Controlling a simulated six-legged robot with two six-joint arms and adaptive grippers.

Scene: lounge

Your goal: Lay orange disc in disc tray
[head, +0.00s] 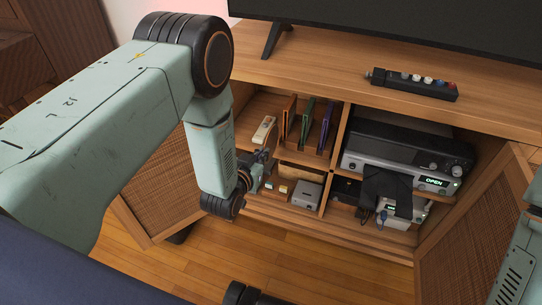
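An orange upright slab (289,117) stands in the upper left compartment of the open cabinet, beside a green one (307,122) and a purple-blue one (326,127). I cannot tell whether it is a disc or a case. A silver player (372,165) on the right shelf shows "OPEN". A dark flat piece (384,184) juts out in front of it; I cannot tell whether this is the disc tray. My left gripper (262,167) is at the front of the left compartments, below the slabs, small and partly hidden by its wrist.
The cabinet doors stand open at left (160,190) and right (470,235). A white remote (264,130) lies in the upper left compartment. A grey box (306,194) and small items sit below. A black control strip (414,84) lies on the cabinet top before the television (430,25).

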